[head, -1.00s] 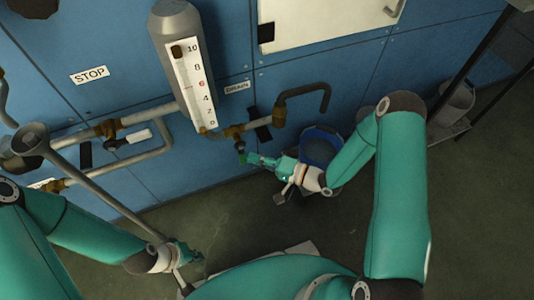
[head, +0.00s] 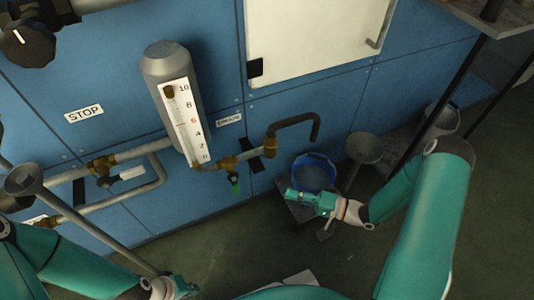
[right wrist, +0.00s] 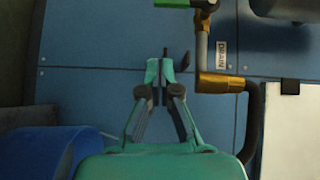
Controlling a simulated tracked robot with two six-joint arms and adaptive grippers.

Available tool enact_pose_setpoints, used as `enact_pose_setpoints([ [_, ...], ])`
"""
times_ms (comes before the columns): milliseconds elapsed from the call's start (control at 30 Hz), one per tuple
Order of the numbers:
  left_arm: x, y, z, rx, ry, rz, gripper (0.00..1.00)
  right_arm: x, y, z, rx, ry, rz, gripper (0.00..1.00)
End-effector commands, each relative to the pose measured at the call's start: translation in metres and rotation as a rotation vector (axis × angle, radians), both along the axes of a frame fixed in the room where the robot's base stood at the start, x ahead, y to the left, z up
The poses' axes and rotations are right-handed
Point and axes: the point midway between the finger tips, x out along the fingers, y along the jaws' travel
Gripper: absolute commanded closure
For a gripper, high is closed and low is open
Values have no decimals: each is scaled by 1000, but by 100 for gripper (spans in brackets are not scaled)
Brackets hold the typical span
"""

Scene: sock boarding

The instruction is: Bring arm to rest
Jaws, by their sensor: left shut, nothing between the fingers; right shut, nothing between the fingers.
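My right gripper (head: 289,194) is shut and empty in front of the blue bucket (head: 315,160), to the right of the drain valve's green handle (head: 235,186) and apart from it in the picture. In the right wrist view its fingers (right wrist: 162,70) are together with nothing between them. My left gripper (head: 188,285) is shut and empty low in the head view, near the foot of a long-stemmed grey funnel (head: 25,181).
A grey tank with a level scale (head: 190,122) hangs on the blue panel wall. A bent outlet pipe (head: 296,120) reaches out above the bucket. Another grey funnel (head: 363,148) and a dark-legged table (head: 490,20) stand at right. Floor (head: 230,250) shows between my arms.

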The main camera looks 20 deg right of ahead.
Motion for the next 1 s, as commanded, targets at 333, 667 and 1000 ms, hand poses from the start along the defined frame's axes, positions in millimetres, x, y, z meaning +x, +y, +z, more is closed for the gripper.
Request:
enact_pose_setpoints([
  [333,0,0,0,0,0,0,100,21,17,-16,-154,30,-47,100],
  [667,0,0,0,0,0,0,100,1,72,-78,-702,272,48,100],
  [1000,0,0,0,0,0,0,100,-98,106,-93,-996,516,379,100],
])
